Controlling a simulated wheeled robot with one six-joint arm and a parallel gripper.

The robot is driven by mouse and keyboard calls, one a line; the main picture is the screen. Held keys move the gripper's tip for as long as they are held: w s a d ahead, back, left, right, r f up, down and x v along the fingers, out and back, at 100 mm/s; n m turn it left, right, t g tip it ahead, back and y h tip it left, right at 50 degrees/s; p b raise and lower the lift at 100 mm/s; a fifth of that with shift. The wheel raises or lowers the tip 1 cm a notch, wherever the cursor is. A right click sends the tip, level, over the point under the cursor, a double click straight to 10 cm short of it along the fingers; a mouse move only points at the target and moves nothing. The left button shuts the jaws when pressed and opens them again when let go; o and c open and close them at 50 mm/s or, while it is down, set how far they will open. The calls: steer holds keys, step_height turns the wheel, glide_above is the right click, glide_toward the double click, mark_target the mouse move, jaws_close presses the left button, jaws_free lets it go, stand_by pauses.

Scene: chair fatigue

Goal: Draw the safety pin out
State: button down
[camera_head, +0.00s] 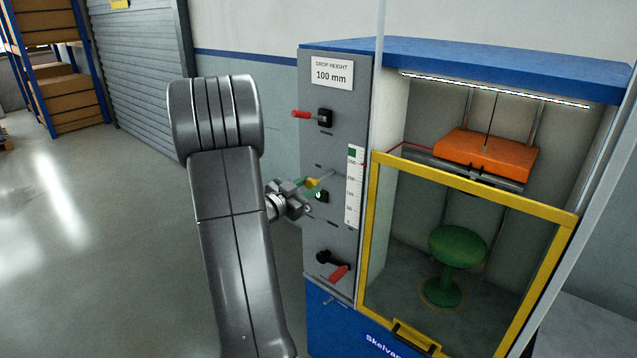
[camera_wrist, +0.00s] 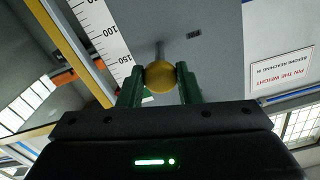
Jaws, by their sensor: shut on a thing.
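The safety pin has a round yellow knob (camera_wrist: 160,77) and a thin grey shaft that runs from the knob to the grey panel. In the head view the knob (camera_head: 311,183) shows small at the front of the panel. My gripper (camera_wrist: 160,84) is shut on the knob, with one green finger on each side of it. In the head view my gripper (camera_head: 313,187) is at the middle of the panel, left of the white scale. I cannot tell how deep the shaft sits in the panel.
The grey panel (camera_head: 335,75) carries an upper red-handled lever (camera_head: 302,114), a lower one (camera_head: 338,273) and a scale (camera_head: 354,187). Right of it, a yellow-framed guard (camera_head: 470,180) fronts an orange weight (camera_head: 485,153) hanging above a green stool (camera_head: 457,247). The floor at left is clear.

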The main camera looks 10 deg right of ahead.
steer(key=shift+s+a+f, duration=0.1)
steer(key=shift+s, duration=0.05)
steer(key=c, duration=1)
jaws_free()
steer(key=shift+a, duration=0.15)
steer(key=shift+c, duration=0.2)
steer(key=b+v, duration=0.2)
steer(key=v, duration=1.2)
steer(key=p, duration=0.2)
glide_toward(321, 176)
steer(key=x, duration=0.2)
steer(key=f+x, duration=0.1)
steer(key=shift+w+d, duration=0.25)
steer(key=shift+d, duration=0.05)
steer(key=shift+a, duration=0.1)
steer(key=shift+p+x, duration=0.4)
steer(key=shift+x, duration=2.85)
steer(key=shift+s+r, duration=0.1)
steer(key=shift+r, duration=0.05)
